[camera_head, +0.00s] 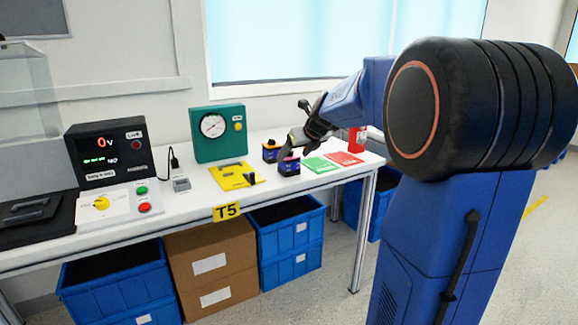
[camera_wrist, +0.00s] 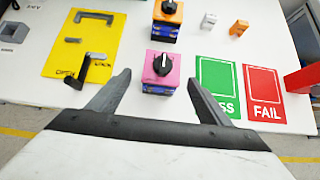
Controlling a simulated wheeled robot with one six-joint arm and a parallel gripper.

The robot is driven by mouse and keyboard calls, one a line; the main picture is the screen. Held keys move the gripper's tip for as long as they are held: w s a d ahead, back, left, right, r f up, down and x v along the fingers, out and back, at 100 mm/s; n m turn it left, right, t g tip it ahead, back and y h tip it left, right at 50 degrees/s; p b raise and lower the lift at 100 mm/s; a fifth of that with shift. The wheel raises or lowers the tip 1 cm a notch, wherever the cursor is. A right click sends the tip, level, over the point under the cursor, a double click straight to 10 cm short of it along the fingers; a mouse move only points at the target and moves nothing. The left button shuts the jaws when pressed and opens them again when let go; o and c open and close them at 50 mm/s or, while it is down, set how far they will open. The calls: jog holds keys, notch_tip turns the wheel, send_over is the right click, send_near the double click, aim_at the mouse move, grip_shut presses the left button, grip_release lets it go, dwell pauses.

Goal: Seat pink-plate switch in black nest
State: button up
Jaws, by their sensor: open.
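The pink-plate switch (camera_wrist: 160,82) has a blue body and a black knob. It stands upright on the white table, between and just beyond my fingertips in the wrist view. In the head view the same switch (camera_head: 289,168) is below my gripper (camera_head: 304,143). My gripper (camera_wrist: 158,82) is open and empty, with one finger on each side of the switch in the picture; I see no contact. A black fixture (camera_head: 33,211) lies at the far left of the table. It may be the black nest, but its recess is not clear.
An orange-plate switch (camera_wrist: 167,14) stands behind the pink one. A yellow plate (camera_wrist: 105,25) with a black lever is to the left. Green (camera_wrist: 219,80) and red FAIL (camera_wrist: 264,88) mats lie to the right. A black meter (camera_head: 106,150) and green gauge box (camera_head: 217,135) stand behind.

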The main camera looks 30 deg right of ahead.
aim_at(292, 157)
jog(key=shift+x, duration=3.2)
jog(key=shift+d, duration=0.1)
jog(key=c, duration=1.3)
